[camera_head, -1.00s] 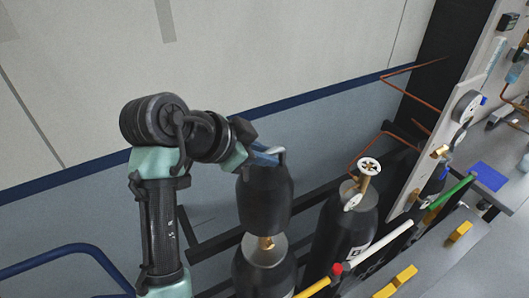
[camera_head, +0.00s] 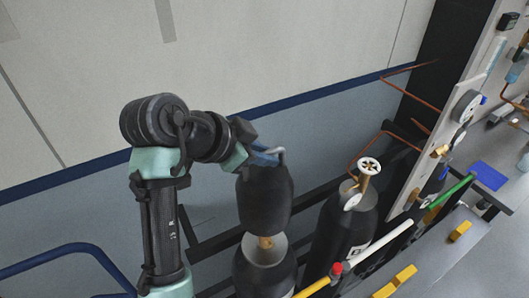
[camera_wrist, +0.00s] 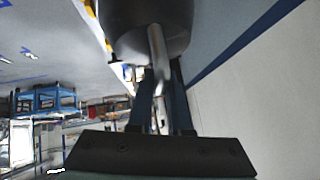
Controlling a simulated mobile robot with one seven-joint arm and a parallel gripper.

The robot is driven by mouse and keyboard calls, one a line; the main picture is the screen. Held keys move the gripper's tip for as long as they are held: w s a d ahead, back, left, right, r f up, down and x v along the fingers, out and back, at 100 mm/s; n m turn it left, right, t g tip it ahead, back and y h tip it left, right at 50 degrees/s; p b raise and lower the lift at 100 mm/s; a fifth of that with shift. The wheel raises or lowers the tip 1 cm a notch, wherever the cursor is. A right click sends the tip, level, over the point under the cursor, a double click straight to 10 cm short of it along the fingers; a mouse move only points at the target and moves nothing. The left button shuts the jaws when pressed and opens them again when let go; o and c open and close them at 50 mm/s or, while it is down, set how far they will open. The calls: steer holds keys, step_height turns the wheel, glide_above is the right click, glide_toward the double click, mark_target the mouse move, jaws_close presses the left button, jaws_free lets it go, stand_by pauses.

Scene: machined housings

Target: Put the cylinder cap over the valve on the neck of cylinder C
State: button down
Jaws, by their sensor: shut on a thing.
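The black cylinder cap (camera_head: 263,200) hangs upright from my gripper (camera_head: 268,155) in the head view. My gripper is shut on the light handle at the cap's top. In the wrist view the cap (camera_wrist: 150,25) and its handle (camera_wrist: 157,55) show beyond the fingers (camera_wrist: 157,95). Below the cap stands a dark cylinder with a grey shoulder (camera_head: 264,262). Its brass valve (camera_head: 265,242) shows in the small gap under the cap's rim; the valve's top is hidden by the cap. I cannot read a letter on this cylinder.
Another dark cylinder (camera_head: 345,225) with a white handwheel (camera_head: 369,165) and gauge stands to the right. Yellow, white and green rails (camera_head: 360,245) run along the front. A blue tubular rail (camera_head: 70,250) is at lower left, and a wall is behind.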

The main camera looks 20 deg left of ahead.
mark_target(242, 200)
steer(key=shift+f+b, duration=4.75)
steer(key=shift+f, duration=1.95)
steer(key=c, duration=0.8)
jaws_free()
steer(key=shift+o, duration=0.2)
steer(key=shift+f, duration=0.15)
steer(key=b+v, duration=0.1)
steer(key=v, duration=1.2)
